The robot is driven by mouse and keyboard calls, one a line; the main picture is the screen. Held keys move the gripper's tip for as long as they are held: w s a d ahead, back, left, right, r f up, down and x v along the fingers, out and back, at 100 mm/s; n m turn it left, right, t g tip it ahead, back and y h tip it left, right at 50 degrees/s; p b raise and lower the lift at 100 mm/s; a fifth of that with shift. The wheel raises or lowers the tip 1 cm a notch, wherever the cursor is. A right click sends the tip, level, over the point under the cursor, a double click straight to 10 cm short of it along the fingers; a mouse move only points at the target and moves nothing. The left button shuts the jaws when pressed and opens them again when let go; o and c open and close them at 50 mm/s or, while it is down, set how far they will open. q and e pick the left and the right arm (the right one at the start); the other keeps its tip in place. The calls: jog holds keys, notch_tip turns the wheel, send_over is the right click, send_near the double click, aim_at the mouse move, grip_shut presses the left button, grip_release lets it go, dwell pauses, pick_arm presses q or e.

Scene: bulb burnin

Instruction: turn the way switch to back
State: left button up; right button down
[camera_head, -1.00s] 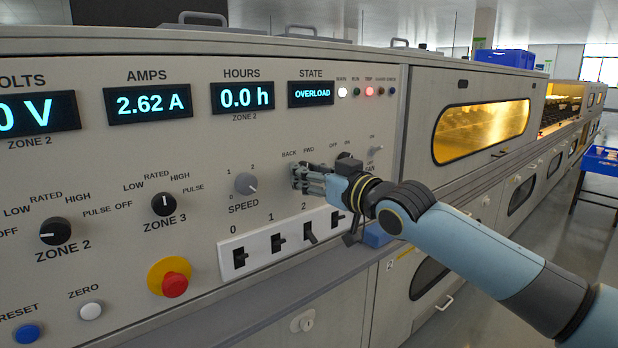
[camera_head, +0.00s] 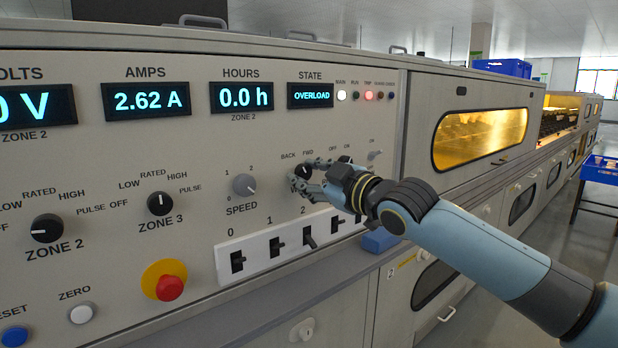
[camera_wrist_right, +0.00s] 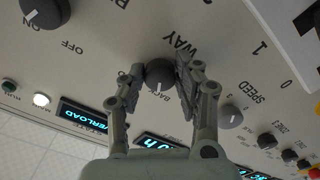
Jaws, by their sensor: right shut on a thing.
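The way switch is a round dark knob (camera_head: 303,170) under the BACK and FWD labels on the grey panel. My right gripper (camera_head: 308,178) is shut on it, partly covering it in the head view. In the right wrist view the knob (camera_wrist_right: 160,72) sits between the two fingers of my gripper (camera_wrist_right: 159,82), by the upside-down word WAY. Its white pointer line faces a partly hidden label that begins with BA. My left gripper is not in view.
The grey SPEED knob (camera_head: 244,185) is left of the way switch. A row of small black levers on a white plate (camera_head: 257,252) lies below, and a red stop button (camera_head: 170,288) is lower left. The STATE display (camera_head: 310,95) reads OVERLOAD.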

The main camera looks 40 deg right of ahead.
dwell(0.4)
jog(key=c, duration=0.9)
grip_release()
jog(key=shift+c, duration=0.2)
jog(key=s, duration=1.2)
jog(key=shift+d, duration=0.45)
